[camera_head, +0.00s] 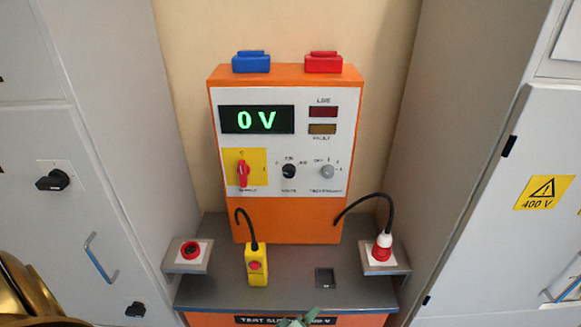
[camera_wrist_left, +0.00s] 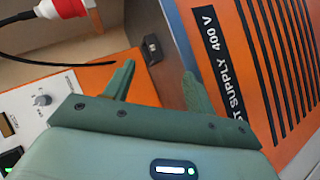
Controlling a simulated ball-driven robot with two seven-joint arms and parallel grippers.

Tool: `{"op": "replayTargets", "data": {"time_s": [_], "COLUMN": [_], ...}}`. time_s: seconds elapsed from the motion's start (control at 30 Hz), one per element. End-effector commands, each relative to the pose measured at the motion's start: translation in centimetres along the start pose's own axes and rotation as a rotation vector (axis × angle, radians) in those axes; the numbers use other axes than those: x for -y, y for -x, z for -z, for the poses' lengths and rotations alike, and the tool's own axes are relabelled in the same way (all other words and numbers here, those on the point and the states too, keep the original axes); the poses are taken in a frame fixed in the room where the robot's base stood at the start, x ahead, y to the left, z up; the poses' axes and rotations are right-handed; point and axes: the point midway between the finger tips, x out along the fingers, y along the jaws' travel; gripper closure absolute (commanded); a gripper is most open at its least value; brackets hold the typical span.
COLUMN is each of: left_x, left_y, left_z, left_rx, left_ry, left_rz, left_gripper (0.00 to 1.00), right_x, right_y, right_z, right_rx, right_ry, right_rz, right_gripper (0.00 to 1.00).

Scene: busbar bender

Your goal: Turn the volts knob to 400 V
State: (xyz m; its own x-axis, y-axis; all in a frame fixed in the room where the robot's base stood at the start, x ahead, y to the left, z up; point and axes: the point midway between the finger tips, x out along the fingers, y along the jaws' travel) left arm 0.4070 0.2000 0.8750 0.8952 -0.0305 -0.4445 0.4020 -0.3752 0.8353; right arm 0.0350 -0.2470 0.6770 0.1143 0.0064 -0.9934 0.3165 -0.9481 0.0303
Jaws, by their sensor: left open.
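The volts knob (camera_head: 289,171) is a small black knob at the middle of the white front panel (camera_head: 265,196) on the orange test supply. Its pointer is too small to read surely. The display (camera_head: 257,120) shows 0 V in green. My left gripper (camera_head: 300,321) shows only at the bottom edge of the head view, low in front of the supply and well apart from the knob. In the left wrist view its two green fingers (camera_wrist_left: 160,84) are spread with nothing between them. I cannot make out the volts knob there. My right gripper is not in view.
Left of the volts knob is a red supply switch (camera_head: 243,172), right of it a grey knob (camera_head: 327,171). A yellow pendant (camera_head: 257,265) and a red-white plug (camera_head: 382,247) with black cables stand in front. Grey cabinets (camera_head: 490,200) flank both sides.

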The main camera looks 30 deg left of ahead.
Motion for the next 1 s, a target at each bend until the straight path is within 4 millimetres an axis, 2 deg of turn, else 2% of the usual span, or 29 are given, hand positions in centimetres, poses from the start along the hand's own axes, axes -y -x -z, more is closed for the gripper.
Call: {"op": "replayTargets", "data": {"time_s": [0.03,0.07,0.1,0.17,0.2,0.23,0.33,0.4,0.47,0.67,1.0], "left_x": [-6.5,-9.7,-13.7,-18.5,-20.5,-21.3,-22.2,-22.3,-22.3,-22.6,-23.7], "left_y": [0.1,0.2,0.7,2.0,2.9,3.5,4.7,5.1,5.2,3.3,-3.2], "left_z": [3.3,5.4,8.3,12.5,14.8,16.1,18.6,19.4,19.8,21.5,26.9], "left_rx": [-0.083,-0.130,-0.185,-0.240,-0.256,-0.261,-0.255,-0.247,-0.242,-0.239,-0.239], "left_ry": [0.230,0.399,0.646,1.037,1.285,1.443,1.811,1.953,2.016,2.040,2.035], "left_rz": [-0.109,-0.180,-0.284,-0.450,-0.550,-0.614,-0.760,-0.817,-0.842,-0.854,-0.852], "left_gripper": [0.44,0.44,0.44,0.44,0.44,0.44,0.44,0.44,0.44,0.44,0.44], "right_x": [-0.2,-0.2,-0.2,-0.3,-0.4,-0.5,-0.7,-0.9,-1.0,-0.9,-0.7], "right_y": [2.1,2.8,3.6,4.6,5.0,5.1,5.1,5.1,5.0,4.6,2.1], "right_z": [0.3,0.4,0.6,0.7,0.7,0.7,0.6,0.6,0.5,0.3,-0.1], "right_rx": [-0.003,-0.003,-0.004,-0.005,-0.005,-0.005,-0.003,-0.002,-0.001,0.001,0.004], "right_ry": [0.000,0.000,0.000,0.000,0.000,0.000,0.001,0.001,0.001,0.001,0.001], "right_rz": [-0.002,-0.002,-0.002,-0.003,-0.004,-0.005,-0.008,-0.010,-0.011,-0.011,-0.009], "right_gripper": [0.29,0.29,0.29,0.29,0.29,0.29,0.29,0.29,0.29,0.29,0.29]}}
